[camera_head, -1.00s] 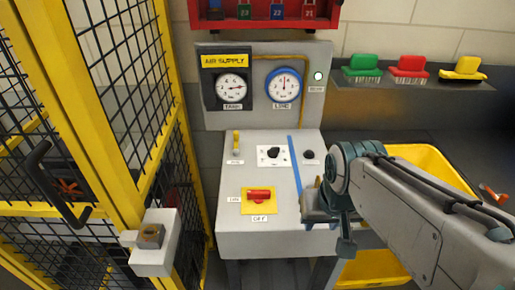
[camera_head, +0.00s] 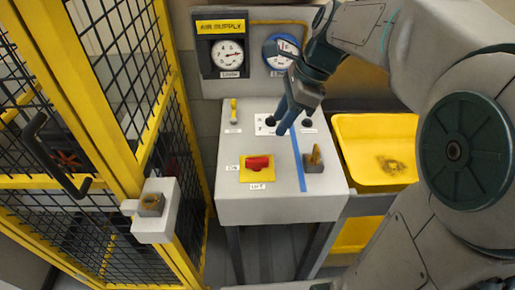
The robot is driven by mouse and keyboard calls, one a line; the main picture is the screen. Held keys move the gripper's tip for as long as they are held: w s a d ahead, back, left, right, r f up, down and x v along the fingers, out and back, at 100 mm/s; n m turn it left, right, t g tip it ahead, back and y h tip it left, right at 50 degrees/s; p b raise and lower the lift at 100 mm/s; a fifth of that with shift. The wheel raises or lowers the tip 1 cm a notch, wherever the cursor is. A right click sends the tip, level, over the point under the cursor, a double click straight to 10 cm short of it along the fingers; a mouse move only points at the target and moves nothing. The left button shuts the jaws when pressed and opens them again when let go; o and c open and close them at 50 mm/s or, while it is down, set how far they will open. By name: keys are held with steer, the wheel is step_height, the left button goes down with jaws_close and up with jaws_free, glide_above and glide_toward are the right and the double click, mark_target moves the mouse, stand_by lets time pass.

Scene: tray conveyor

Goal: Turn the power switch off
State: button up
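The control console (camera_head: 232,207) stands in the middle of the camera view. On its sloped top, a red handle (camera_head: 257,163) lies crosswise on a yellow plate, with small labels to its left and below; it looks like the power switch. A black knob (camera_head: 270,122) on a white plate sits above it and is partly hidden. My gripper (camera_head: 281,131) points down over the console top, just right of the knob, apart from the red handle. Its fingers look close together, but I cannot tell their opening or whether they touch anything.
A yellow lever (camera_head: 234,112) and a key-like switch on a grey block (camera_head: 314,158) flank the plates. Gauges (camera_head: 228,54) stand behind. A yellow bin (camera_head: 375,130) is at right, a yellow-framed cage (camera_head: 110,125) at left. The console's front edge is clear.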

mark_target(257, 159)
steer(key=x, duration=1.3)
steer(key=shift+f+b, duration=0.1)
steer(key=shift+b, duration=0.2)
jaws_close()
